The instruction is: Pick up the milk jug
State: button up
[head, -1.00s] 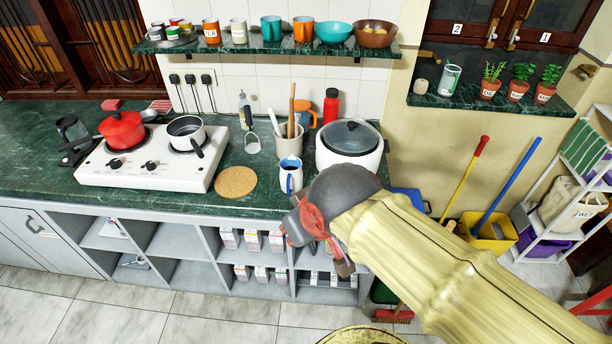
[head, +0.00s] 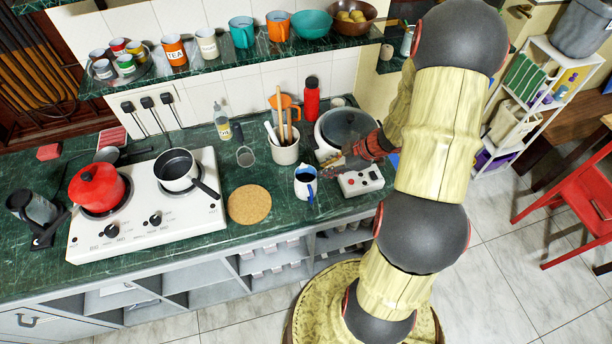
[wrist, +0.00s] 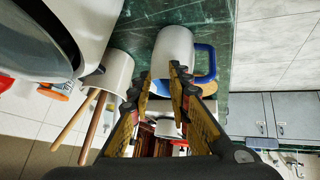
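The milk jug (head: 306,183) is white with a blue handle and stands upright on the green counter, to the right of the cork mat. In the wrist view the white jug (wrist: 175,48) and its blue handle are just beyond the fingertips. My gripper (head: 332,162) is to the right of the jug in the head view, in front of the cooker. In the wrist view my gripper (wrist: 161,80) has its fingers spread, with a gap between them and nothing held. Whether a fingertip touches the jug is unclear.
A white cooker (head: 330,150) stands close behind my gripper, with a white control panel (head: 360,180) below. A utensil pot (head: 285,150) is behind the jug. The cork mat (head: 250,204) and hob (head: 140,215) are left. A shelf (head: 220,65) hangs above.

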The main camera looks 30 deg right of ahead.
aim_at(307, 188)
jog(key=s+a+f+y, duration=0.1)
jog(key=a+f, duration=0.1)
jog(key=s+a+f+g+y, duration=0.1)
jog(key=s+a+f, duration=0.1)
jog(key=a, duration=0.1)
jog(key=s+a+f+n+y+b, duration=0.1)
jog(key=a+f, duration=0.1)
jog(key=shift+s+a+f+g, duration=0.15)
jog(key=shift+s+f+g, duration=0.05)
jog(key=shift+f+g, duration=0.1)
jog(key=shift+w+b+x, duration=0.15)
jog(key=shift+b+x, duration=0.4)
jog(key=shift+x, duration=0.95)
jog(key=shift+w+b+x, duration=0.1)
jog(key=shift+b+x, duration=0.45)
jog(key=shift+x, duration=0.95)
jog(key=shift+r, duration=0.15)
jog(key=shift+c, duration=1)
grip_shut()
